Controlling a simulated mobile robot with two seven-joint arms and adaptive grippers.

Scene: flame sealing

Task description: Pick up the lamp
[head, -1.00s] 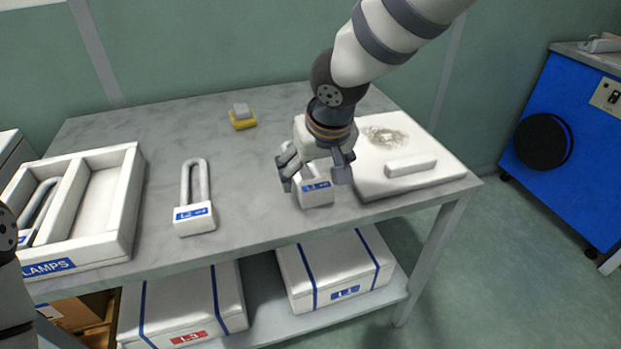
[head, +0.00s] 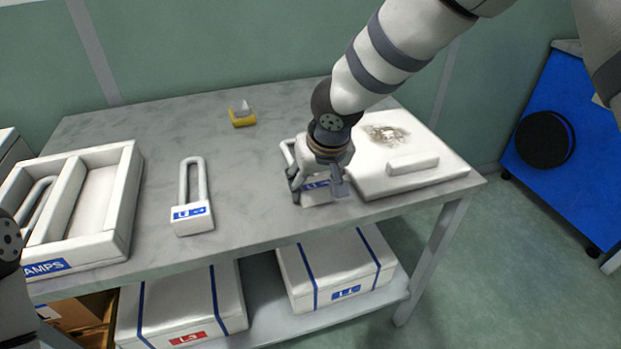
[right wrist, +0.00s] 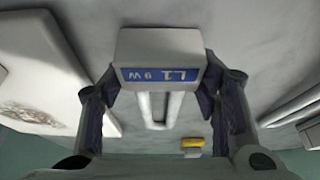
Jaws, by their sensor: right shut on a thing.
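A second lamp (head: 192,218) lies free to the left. Only part of my left arm shows at the left edge; its gripper is out of view.
A white tray marked "LAMPS" (head: 128,215) holds another lamp in its left compartment. A white board (head: 425,178) with a stained patch and a white bar lies on the right. A yellow-and-grey block (head: 242,118) sits at the back. Boxes (head: 340,268) fill the lower shelf.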

